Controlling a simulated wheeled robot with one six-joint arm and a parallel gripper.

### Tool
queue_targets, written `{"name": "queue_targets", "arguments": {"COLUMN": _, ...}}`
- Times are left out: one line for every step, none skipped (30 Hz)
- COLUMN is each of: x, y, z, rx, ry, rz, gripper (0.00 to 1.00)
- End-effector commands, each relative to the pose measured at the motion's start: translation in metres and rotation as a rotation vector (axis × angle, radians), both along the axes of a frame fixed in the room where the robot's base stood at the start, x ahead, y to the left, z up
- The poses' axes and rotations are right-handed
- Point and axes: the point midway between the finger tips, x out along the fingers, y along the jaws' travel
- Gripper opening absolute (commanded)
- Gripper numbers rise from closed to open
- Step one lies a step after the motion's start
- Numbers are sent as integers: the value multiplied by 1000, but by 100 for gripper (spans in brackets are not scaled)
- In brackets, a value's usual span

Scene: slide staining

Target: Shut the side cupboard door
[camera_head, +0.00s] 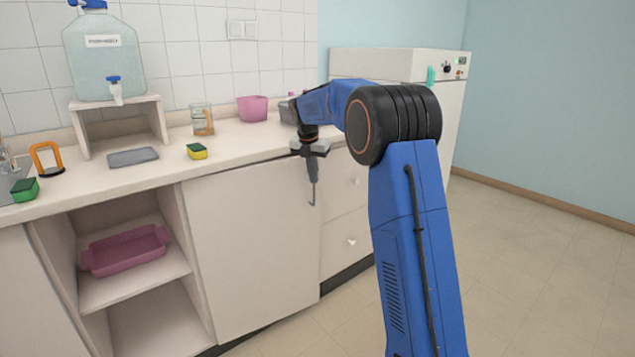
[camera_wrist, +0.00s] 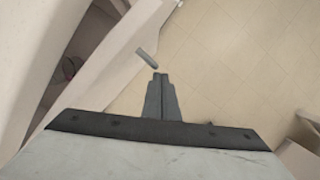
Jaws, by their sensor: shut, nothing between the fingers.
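The side cupboard door (camera_head: 250,250) is a plain pale panel under the counter, between the open shelves and the drawers. In the wrist view the door (camera_wrist: 125,50) stands ajar, with part of the cupboard's inside (camera_wrist: 72,65) showing to its left. A short grey bar handle (camera_wrist: 147,58) shows close to the fingertips; whether they touch it I cannot tell. My gripper (camera_head: 313,185) points down in front of the door's right side, with its fingers shut and empty. Its closed fingers (camera_wrist: 158,78) also show in the wrist view.
The counter (camera_head: 230,155) above holds a sponge (camera_head: 197,151), a glass beaker (camera_head: 203,120), a pink tub (camera_head: 252,108) and a water jug (camera_head: 104,55). A pink tray (camera_head: 125,250) lies on the open shelf. Drawers (camera_head: 345,235) stand to the right. The floor (camera_head: 545,240) at right is clear.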

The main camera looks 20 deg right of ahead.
Motion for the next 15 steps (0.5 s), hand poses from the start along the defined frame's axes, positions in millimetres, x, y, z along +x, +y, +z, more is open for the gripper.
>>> {"name": "queue_targets", "arguments": {"x": 6, "y": 0, "z": 0, "rx": 0, "ry": 0, "rz": 0, "gripper": 0}}
{"name": "queue_targets", "arguments": {"x": 8, "y": 0, "z": 0, "rx": 0, "ry": 0, "rz": 0, "gripper": 0}}
{"name": "queue_targets", "arguments": {"x": 11, "y": 0, "z": -1, "rx": 0, "ry": 0, "rz": 0, "gripper": 0}}
{"name": "queue_targets", "arguments": {"x": 13, "y": 0, "z": 0, "rx": 0, "ry": 0, "rz": 0, "gripper": 0}}
{"name": "queue_targets", "arguments": {"x": 15, "y": 0, "z": 0, "rx": 0, "ry": -1, "rz": 0, "gripper": 0}}
{"name": "queue_targets", "arguments": {"x": 17, "y": 0, "z": 0, "rx": 0, "ry": -1, "rz": 0, "gripper": 0}}
{"name": "queue_targets", "arguments": {"x": 18, "y": 0, "z": 0, "rx": 0, "ry": -1, "rz": 0, "gripper": 0}}
{"name": "queue_targets", "arguments": {"x": 19, "y": 0, "z": 0, "rx": 0, "ry": -1, "rz": 0, "gripper": 0}}
{"name": "queue_targets", "arguments": {"x": 20, "y": 0, "z": 0, "rx": 0, "ry": -1, "rz": 0, "gripper": 0}}
{"name": "queue_targets", "arguments": {"x": 20, "y": 0, "z": 0, "rx": 0, "ry": 0, "rz": 0, "gripper": 0}}
{"name": "queue_targets", "arguments": {"x": 20, "y": 0, "z": 0, "rx": 0, "ry": 0, "rz": 0, "gripper": 0}}
{"name": "queue_targets", "arguments": {"x": 21, "y": 0, "z": 0, "rx": 0, "ry": 0, "rz": 0, "gripper": 0}}
{"name": "queue_targets", "arguments": {"x": 21, "y": 0, "z": 0, "rx": 0, "ry": 0, "rz": 0, "gripper": 0}}
{"name": "queue_targets", "arguments": {"x": 21, "y": 0, "z": 0, "rx": 0, "ry": 0, "rz": 0, "gripper": 0}}
{"name": "queue_targets", "arguments": {"x": 21, "y": 1, "z": 0, "rx": 0, "ry": 0, "rz": 0, "gripper": 0}}
